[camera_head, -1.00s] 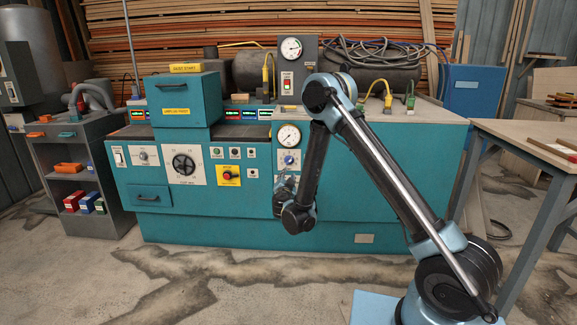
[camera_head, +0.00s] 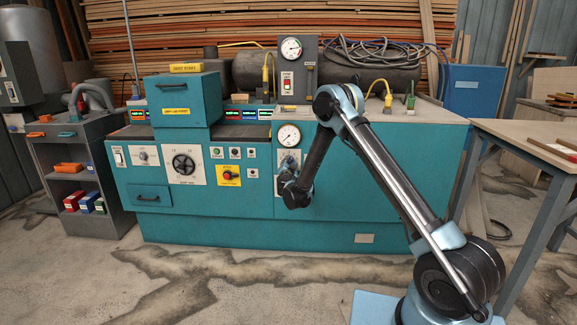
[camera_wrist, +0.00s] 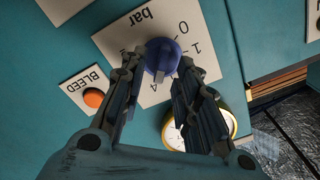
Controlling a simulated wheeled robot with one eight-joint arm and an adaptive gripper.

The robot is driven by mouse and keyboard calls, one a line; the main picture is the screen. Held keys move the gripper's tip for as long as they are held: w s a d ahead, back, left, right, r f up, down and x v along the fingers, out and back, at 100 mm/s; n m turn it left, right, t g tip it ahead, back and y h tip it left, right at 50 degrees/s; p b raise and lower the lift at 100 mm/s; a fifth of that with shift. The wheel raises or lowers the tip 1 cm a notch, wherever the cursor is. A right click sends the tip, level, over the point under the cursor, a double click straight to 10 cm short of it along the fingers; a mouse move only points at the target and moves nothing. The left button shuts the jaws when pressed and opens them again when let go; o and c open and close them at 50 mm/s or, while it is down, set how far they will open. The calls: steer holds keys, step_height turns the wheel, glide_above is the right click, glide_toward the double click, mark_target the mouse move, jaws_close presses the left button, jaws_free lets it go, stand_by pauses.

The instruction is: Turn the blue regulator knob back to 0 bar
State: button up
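The blue regulator knob (camera_wrist: 160,55) sits on a white scale plate (camera_wrist: 128,40) in the wrist view, with "bar", 0, 1 and 4 legible and upside down. My gripper (camera_wrist: 162,62) is open, its fingertips on either side of the knob; I cannot tell whether they touch it. A grey pointer mark shows on the knob, but its exact reading is unclear. In the head view my gripper (camera_head: 288,166) is at the panel below the gauge (camera_head: 287,135) and mostly hides the knob. The yellow-rimmed gauge (camera_wrist: 228,122) is partly hidden behind a finger in the wrist view.
An orange button (camera_wrist: 93,97) labelled BLEED is beside the scale plate. A wooden table (camera_head: 530,140) stands at the right.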

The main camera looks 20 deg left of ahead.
steer(key=shift+w, duration=0.35)
steer(key=shift+c, duration=0.5)
jaws_close()
